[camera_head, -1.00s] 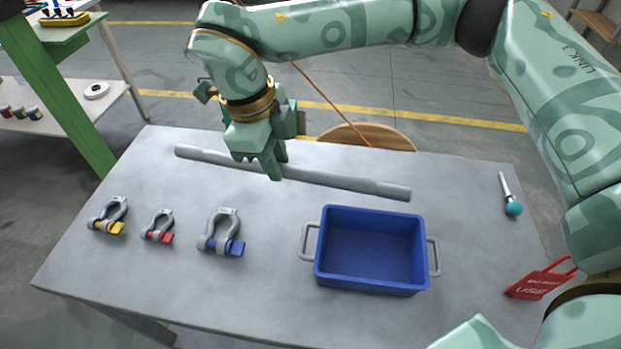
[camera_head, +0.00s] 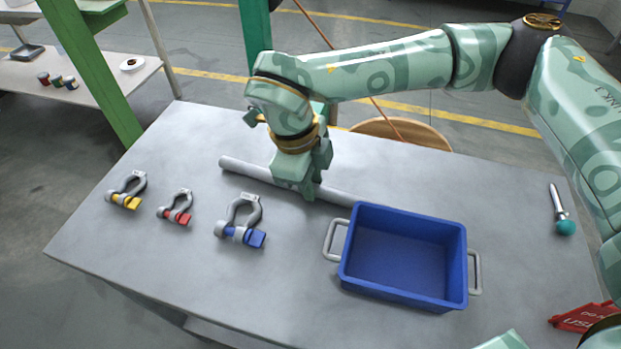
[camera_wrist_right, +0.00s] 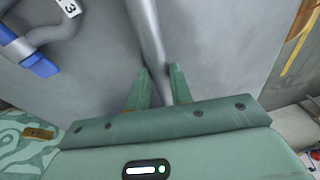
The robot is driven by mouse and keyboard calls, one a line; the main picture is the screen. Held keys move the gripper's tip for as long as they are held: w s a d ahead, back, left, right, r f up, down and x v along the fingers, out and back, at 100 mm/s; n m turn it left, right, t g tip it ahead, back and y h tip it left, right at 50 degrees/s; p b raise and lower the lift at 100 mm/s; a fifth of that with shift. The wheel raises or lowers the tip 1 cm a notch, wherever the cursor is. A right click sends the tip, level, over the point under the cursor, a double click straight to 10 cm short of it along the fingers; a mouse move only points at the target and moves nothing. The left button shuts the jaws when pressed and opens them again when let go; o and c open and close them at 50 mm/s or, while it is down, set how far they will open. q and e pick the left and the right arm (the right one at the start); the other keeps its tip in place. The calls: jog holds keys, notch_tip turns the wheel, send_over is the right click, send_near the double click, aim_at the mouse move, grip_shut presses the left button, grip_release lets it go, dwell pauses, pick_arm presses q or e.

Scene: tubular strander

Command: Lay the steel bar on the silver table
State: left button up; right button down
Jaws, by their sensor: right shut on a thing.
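The steel bar (camera_head: 247,170) is a long grey rod, lying across the rear half of the silver table (camera_head: 185,262), at or just above its top; I cannot tell whether it touches. My right gripper (camera_head: 303,190) points down and is shut on the bar near its middle. In the right wrist view the bar (camera_wrist_right: 148,35) runs between the two fingers (camera_wrist_right: 160,88). The bar's right end is hidden behind the blue bin (camera_head: 405,255) in the head view. My left gripper is not in view.
Three shackles stand to the left on the table: yellow-pinned (camera_head: 126,192), red-pinned (camera_head: 176,208) and blue-pinned (camera_head: 241,222). A round wooden thing (camera_head: 400,130) is behind the table.

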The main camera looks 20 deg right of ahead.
jog(key=c, duration=1.3)
grip_release()
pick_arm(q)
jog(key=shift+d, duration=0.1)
pick_arm(e)
jog(key=shift+o, duration=0.2)
pick_arm(q)
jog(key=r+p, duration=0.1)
jog(key=p, duration=0.1)
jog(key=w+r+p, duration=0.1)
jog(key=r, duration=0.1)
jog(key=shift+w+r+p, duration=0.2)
jog(key=shift+p, duration=0.2)
pick_arm(e)
notch_tip(320, 180, up, 12)
jog(key=a, duration=0.2)
jog(key=shift+w+a, duration=0.15)
